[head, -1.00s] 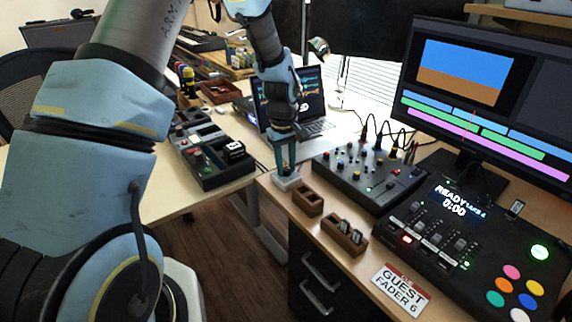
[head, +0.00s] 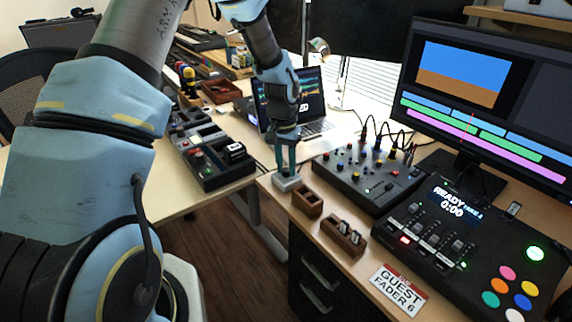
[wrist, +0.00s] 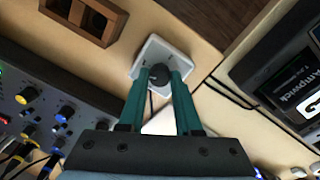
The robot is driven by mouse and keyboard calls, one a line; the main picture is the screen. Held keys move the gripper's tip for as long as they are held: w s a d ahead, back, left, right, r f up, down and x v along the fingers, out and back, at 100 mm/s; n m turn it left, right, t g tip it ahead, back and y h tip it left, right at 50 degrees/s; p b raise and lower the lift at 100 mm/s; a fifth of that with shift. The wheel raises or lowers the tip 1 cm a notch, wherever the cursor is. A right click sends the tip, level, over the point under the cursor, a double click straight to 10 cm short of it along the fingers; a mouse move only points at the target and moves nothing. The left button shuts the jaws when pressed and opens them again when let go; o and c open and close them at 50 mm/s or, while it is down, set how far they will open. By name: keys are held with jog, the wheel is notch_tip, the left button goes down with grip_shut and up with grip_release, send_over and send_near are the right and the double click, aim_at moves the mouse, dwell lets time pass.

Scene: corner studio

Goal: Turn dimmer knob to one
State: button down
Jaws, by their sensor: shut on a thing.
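The dimmer is a small light box (head: 287,183) at the desk's near left corner; it also shows in the wrist view (wrist: 179,60). Its dark round knob (wrist: 160,76) stands on top, between my fingertips in the wrist view. My gripper (head: 285,172) points down over the box and is shut on the knob, with one teal finger on each side. The fingers hide part of the knob, and I cannot read any number or pointer mark on it.
A wooden holder (head: 307,202) stands close beside the box, with a second holder (head: 343,236) further along the edge. A mixer (head: 368,178) lies to the right. A gap separates this desk from the left table (head: 160,190).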

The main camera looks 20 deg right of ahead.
aim_at(285, 168)
jog(key=shift+m+p, duration=0.3)
jog(key=shift+m, duration=1.3)
jog(key=c, duration=0.6)
grip_release()
notch_tip(285, 168, up, 11)
jog(key=b, duration=0.1)
jog(key=shift+w+b, duration=0.25)
jog(key=shift+b, duration=0.1)
jog(key=shift+a, duration=0.1)
